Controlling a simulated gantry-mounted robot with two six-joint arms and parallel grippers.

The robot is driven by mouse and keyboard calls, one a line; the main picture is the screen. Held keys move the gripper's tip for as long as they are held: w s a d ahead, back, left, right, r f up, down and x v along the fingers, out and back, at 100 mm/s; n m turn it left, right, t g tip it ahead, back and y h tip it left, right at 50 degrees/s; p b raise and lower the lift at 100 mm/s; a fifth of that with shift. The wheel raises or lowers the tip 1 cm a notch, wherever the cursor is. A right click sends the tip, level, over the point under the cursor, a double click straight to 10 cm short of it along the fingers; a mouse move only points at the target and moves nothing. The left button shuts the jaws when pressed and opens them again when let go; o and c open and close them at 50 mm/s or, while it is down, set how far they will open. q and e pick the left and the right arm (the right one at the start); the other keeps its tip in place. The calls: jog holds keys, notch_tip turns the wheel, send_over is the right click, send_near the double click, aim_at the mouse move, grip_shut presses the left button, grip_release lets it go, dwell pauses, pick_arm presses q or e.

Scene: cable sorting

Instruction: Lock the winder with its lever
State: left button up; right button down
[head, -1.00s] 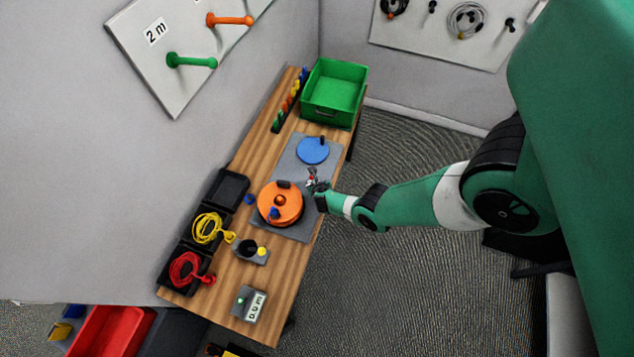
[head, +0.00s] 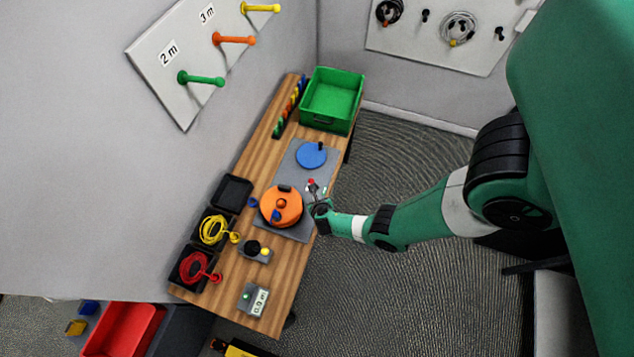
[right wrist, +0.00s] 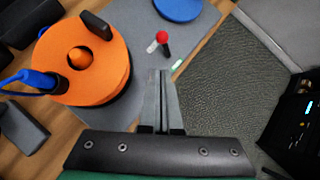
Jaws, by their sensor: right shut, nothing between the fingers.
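The orange winder (head: 282,205) sits on a grey plate on the wooden bench; it also shows in the right wrist view (right wrist: 84,72), with a black block on its rim and a blue cable connector at its left side. My left gripper is in no view.
A blue disc (head: 311,155) with a black handle lies behind the winder. A green bin (head: 332,98) stands at the far end. Black trays with a yellow cable (head: 214,229) and a red cable (head: 196,267) line the left edge. A length display (head: 254,298) sits near the front.

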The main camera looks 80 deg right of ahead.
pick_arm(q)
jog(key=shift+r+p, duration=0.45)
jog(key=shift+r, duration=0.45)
pick_arm(e)
jog(key=v, duration=0.2)
jog(key=shift+w+a+r, duration=0.1)
jog(key=shift+a+r, duration=0.1)
jog(key=shift+r, duration=0.15)
